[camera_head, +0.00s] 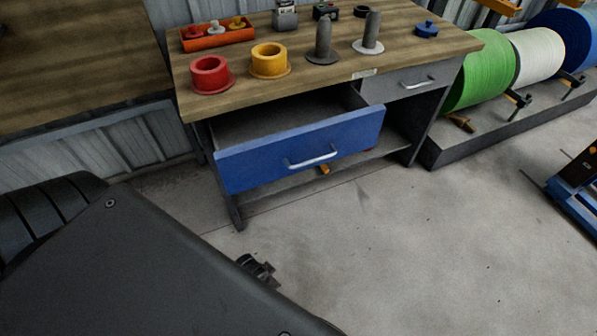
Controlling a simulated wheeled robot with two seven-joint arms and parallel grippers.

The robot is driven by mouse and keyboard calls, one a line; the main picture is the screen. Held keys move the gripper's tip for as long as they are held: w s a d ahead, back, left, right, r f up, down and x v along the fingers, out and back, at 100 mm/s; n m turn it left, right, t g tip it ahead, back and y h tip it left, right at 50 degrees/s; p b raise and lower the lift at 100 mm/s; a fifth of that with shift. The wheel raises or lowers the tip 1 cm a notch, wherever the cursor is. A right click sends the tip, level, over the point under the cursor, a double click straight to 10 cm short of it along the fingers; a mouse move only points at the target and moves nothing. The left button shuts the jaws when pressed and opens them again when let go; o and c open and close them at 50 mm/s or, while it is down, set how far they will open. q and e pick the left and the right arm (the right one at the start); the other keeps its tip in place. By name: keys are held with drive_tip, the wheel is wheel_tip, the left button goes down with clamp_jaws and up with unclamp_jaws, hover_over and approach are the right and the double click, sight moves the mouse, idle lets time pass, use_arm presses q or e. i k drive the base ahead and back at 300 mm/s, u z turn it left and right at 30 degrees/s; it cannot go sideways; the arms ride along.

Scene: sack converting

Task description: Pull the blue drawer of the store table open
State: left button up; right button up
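The blue drawer (260,153) of the store table (352,52) stands pulled out, its front well ahead of the tabletop edge. Its pale bar handle (313,158) is free, with nothing touching it. Part of the grey drawer interior shows behind the blue front; no contents are visible there. Neither of my grippers can be made out. A dark part of my own body fills the lower left, and a small black part beside it cannot be identified.
Red (210,75) and yellow (270,61) rings and grey spindles stand on the tabletop. A grey drawer (409,81) beside the blue one is shut. Green (478,75), white and blue rolls stand right. The concrete floor (400,240) ahead is mostly clear.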

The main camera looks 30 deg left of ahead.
sight(265, 143)
drive_tip(key=k, duration=0.15)
drive_tip(key=z, duration=1.85)
drive_tip(key=i, duration=1.15)
drive_tip(key=u, duration=2.45)
